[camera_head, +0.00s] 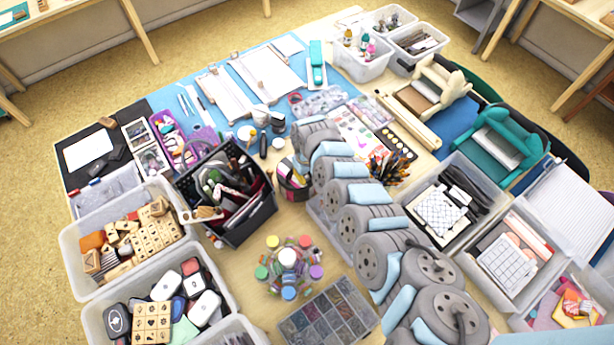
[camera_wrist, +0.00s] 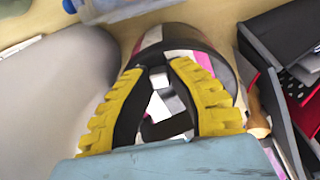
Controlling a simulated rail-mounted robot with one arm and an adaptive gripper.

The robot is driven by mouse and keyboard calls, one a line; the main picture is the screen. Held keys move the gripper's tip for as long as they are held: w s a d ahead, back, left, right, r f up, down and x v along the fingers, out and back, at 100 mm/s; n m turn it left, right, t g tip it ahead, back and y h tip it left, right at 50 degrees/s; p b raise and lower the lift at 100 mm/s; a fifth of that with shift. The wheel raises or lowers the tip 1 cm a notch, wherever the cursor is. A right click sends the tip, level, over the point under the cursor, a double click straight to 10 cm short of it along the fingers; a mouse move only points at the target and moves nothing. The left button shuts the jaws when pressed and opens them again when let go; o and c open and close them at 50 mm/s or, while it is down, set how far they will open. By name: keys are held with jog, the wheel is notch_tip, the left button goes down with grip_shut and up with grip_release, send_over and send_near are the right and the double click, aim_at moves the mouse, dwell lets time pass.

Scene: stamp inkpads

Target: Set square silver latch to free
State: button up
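I cannot make out a square silver latch in either view. My gripper (camera_wrist: 158,68) shows in the wrist view with two yellow ridged fingers and dark inner pads. A gap shows between the fingertips and nothing is held. The pot also shows in the head view (camera_head: 293,192), beside my arm. In the head view my arm hides the gripper and part of the table's middle.
A black crate (camera_head: 247,222) of tools stands left of the pot; it fills the wrist view's right edge (camera_wrist: 262,62). Clear bins of wooden stamps (camera_head: 72,262) and inkpads (camera_head: 203,306) are at lower left. Jars (camera_head: 288,258) and a compartment box (camera_head: 325,320) sit in front.

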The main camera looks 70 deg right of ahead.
aim_at(307, 177)
jog(key=o, duration=0.4)
notch_tip(307, 177, up, 12)
dwell(0.7)
dwell(0.5)
